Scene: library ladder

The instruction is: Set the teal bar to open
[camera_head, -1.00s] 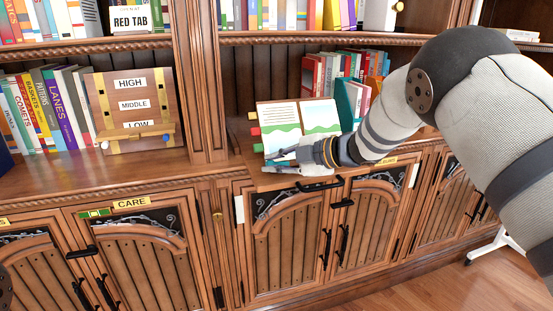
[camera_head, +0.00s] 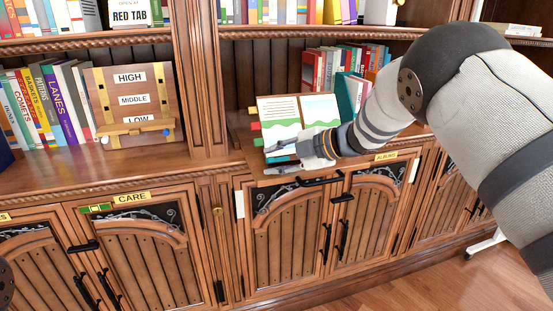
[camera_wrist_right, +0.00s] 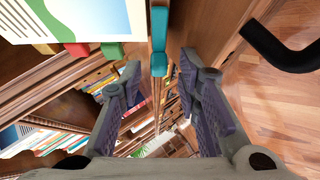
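The teal bar (camera_wrist_right: 159,40) stands upright in the right wrist view, between the fingertip directions and beside the open picture book. In the head view, a small teal strip (camera_head: 281,159) shows below the book, partly hidden by my gripper. My right gripper (camera_head: 277,160) is in front of the book's lower edge. In the right wrist view, the two fingers of my right gripper (camera_wrist_right: 159,78) are apart with the bar's lower end between their tips. I cannot tell whether they touch it. My left gripper is not in view.
The open book (camera_head: 300,118) has red and green tabs at its left edge. A black door handle (camera_head: 320,181) lies just below my right gripper. The HIGH/MIDDLE/LOW board (camera_head: 130,105) stands on the left shelf. Floor (camera_head: 420,290) is free at the lower right.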

